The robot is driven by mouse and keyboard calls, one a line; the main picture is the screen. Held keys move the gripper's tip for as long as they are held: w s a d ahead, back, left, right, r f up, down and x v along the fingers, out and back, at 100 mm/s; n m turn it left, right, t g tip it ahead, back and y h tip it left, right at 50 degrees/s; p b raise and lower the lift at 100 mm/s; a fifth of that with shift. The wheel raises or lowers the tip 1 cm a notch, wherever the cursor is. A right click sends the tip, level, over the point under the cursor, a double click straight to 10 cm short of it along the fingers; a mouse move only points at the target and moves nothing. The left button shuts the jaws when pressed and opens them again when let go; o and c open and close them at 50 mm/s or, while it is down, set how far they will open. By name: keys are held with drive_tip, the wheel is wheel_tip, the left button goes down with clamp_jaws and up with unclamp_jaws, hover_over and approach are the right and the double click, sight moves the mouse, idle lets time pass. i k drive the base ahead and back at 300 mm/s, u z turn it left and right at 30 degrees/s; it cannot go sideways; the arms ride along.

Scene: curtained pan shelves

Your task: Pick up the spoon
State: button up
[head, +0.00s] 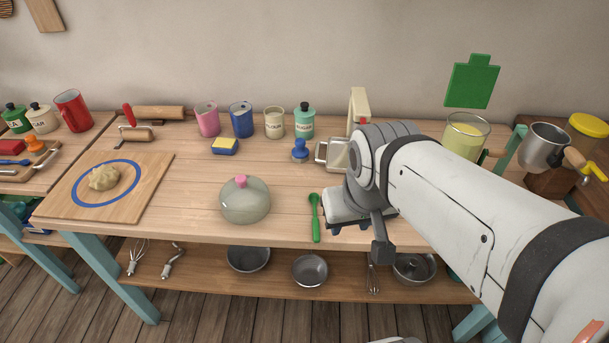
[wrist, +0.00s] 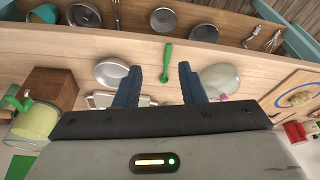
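A green spoon (head: 315,217) lies on the wooden table near its front edge, bowl toward the back and handle toward the front. My gripper (head: 350,225) is above the table just right of the spoon, and my arm hides part of the table there. In the wrist view my gripper (wrist: 160,66) has its two blue fingers spread apart with nothing held. The spoon (wrist: 167,54) shows between and beyond the fingertips in that view, apart from them.
A glass lid with a pink knob (head: 245,202) sits left of the spoon. A blue-handled stamp (head: 300,151) and canisters stand behind. A dough board (head: 103,188) is at left. Metal bowls (head: 310,270) sit on the shelf below. Table between lid and spoon is clear.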

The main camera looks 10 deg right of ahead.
sight(313, 197)
drive_tip(key=z, duration=1.6)
drive_tip(key=k, duration=1.6)
drive_tip(key=u, duration=1.5)
drive_tip(key=i, duration=1)
drive_tip(key=u, duration=0.05)
